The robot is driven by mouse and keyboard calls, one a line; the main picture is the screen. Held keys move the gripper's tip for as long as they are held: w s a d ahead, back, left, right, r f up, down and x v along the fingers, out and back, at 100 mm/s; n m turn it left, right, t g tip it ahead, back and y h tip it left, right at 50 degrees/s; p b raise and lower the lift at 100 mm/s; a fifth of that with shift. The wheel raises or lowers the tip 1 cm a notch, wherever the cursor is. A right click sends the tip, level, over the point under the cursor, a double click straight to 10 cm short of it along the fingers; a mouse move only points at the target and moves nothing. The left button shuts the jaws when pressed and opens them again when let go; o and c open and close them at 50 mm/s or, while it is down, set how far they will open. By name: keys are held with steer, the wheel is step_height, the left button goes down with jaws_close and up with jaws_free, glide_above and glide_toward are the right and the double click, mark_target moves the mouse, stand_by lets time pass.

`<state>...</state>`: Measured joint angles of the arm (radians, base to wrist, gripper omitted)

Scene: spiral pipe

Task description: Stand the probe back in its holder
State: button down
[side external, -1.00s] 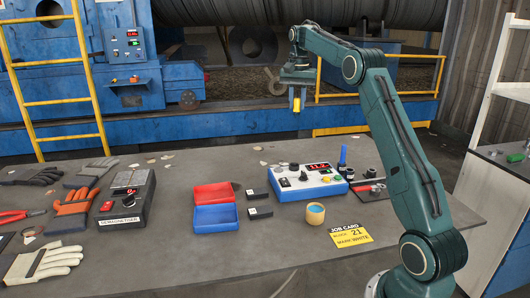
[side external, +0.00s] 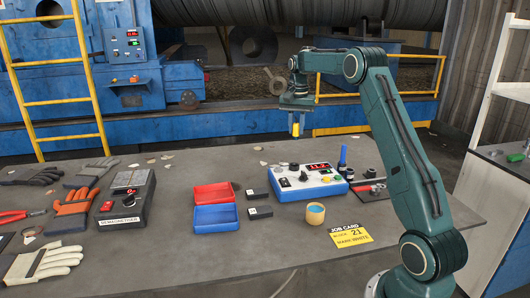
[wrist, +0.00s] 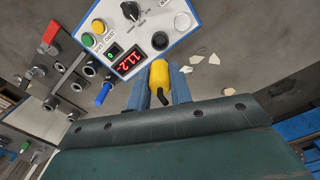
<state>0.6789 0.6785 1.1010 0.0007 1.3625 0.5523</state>
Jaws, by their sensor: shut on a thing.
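My gripper (side external: 296,127) is shut on a yellow probe (side external: 296,130) and holds it in the air above and behind the instrument box, pointing down. The wrist view shows the probe (wrist: 160,76) between my two blue fingers, with a dark tip or cable at its near end. Right of the box is a dark rack (side external: 370,187) with several round dark sockets and a blue upright piece (side external: 342,157). The wrist view shows sockets (wrist: 77,87) and the blue piece (wrist: 103,93). I cannot tell which socket is the probe's holder.
The white and blue instrument box (side external: 305,182) has a red display. Red (side external: 212,193) and blue (side external: 214,218) bins, a demagnetiser (side external: 127,200) and gloves (side external: 43,263) are left.

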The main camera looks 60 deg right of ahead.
steer(key=shift+f, duration=5.6)
steer(key=shift+f, duration=0.15)
steer(key=c, duration=1.3)
jaws_free()
steer(key=shift+o, duration=0.2)
step_height(320, 180, up, 12)
steer(key=shift+r, duration=0.2)
